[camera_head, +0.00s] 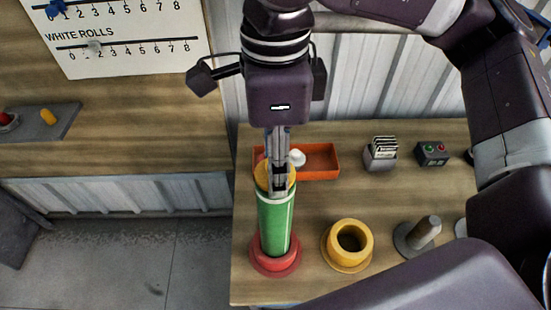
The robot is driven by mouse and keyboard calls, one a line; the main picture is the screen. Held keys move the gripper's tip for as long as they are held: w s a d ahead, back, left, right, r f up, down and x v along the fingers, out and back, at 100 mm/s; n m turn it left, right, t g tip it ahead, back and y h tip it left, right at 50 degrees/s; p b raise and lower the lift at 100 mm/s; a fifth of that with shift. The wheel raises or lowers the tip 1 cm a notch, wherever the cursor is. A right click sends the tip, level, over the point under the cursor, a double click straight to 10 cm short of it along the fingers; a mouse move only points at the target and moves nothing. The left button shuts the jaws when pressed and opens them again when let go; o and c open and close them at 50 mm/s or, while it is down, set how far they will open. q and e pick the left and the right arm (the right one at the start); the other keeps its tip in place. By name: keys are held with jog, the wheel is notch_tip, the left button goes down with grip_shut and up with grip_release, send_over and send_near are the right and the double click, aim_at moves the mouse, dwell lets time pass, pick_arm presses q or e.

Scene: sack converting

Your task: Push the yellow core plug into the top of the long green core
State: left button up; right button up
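The long green core (274,228) stands upright in a red round base (268,262) near the table's left front edge. The yellow core plug (261,177) is at the top of the core, wider than the fingers in front of it. How deep it sits is hidden. My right gripper (279,188) points down over the plug, its fingers close together and overlapping the plug's middle and near edge. It looks shut. I cannot tell whether it presses on the plug or pinches part of it. My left gripper is not in view.
An orange tray (322,175) with a white item lies behind the core. To the right stand a yellow ring holder (347,267), a grey peg on a base (424,234), a card box (380,163) and a button box (432,153). A board with counters hangs at upper left.

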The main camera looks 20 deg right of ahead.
jog(key=shift+f, duration=0.1)
jog(key=o, duration=1.2)
notch_tip(320, 180, up, 12)
dwell(0.6)
